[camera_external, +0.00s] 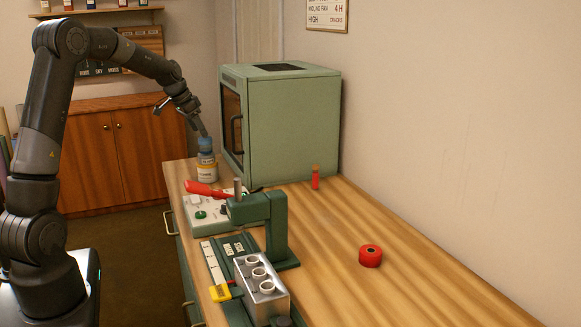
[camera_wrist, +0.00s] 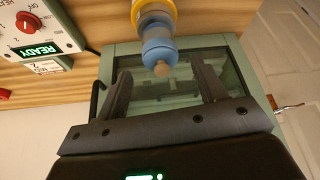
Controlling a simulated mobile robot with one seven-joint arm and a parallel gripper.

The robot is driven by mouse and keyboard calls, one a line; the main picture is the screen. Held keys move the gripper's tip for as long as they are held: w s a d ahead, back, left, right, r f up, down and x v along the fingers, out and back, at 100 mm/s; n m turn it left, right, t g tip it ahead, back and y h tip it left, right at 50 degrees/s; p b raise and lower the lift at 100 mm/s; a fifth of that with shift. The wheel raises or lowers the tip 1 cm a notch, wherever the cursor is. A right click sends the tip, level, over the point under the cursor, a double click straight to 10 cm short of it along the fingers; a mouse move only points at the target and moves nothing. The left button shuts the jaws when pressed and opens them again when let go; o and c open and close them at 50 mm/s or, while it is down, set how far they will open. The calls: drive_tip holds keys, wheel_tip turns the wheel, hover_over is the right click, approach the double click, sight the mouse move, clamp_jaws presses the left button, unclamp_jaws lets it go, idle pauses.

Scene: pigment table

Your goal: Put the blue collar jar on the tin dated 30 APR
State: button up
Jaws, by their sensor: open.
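The blue collar jar (camera_external: 206,146) stands upright at the far left end of the bench and appears to rest on a pale tin with a yellow band (camera_external: 208,173). In the wrist view the jar's blue collar (camera_wrist: 159,52) and brownish stopper show in front of the tin's yellow ring (camera_wrist: 151,8). The tin's date cannot be read. My gripper (camera_external: 182,122) is open and empty, just above and to the left of the jar. In the wrist view its fingertips (camera_wrist: 163,77) are spread wide, with the stopper just beyond the gap between them.
A green oven-like cabinet (camera_external: 290,120) stands close behind the jar. A control box with a red handle (camera_external: 204,188), a green press (camera_external: 270,215) and a metal block with round holes (camera_external: 262,285) are nearer. A red tape roll (camera_external: 371,255) and small red vial (camera_external: 315,178) sit right; bench between is clear.

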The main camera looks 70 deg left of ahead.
drive_tip(key=v, duration=0.6)
drive_tip(key=s+d+r+m, duration=0.1)
drive_tip(key=d+r, duration=0.2)
drive_tip(key=d, duration=1)
drive_tip(key=s+d+r, duration=0.1)
drive_tip(key=d+r, duration=0.1)
drive_tip(key=d, duration=1.1)
drive_tip(key=s+d+f, duration=0.2)
drive_tip(key=s+d, duration=0.6)
drive_tip(key=d, duration=0.1)
drive_tip(key=s+d+f+m+t+h, duration=0.1)
drive_tip(key=s+d+f, duration=0.1)
drive_tip(key=s+d, duration=0.7)
drive_tip(key=shift+f, duration=0.35)
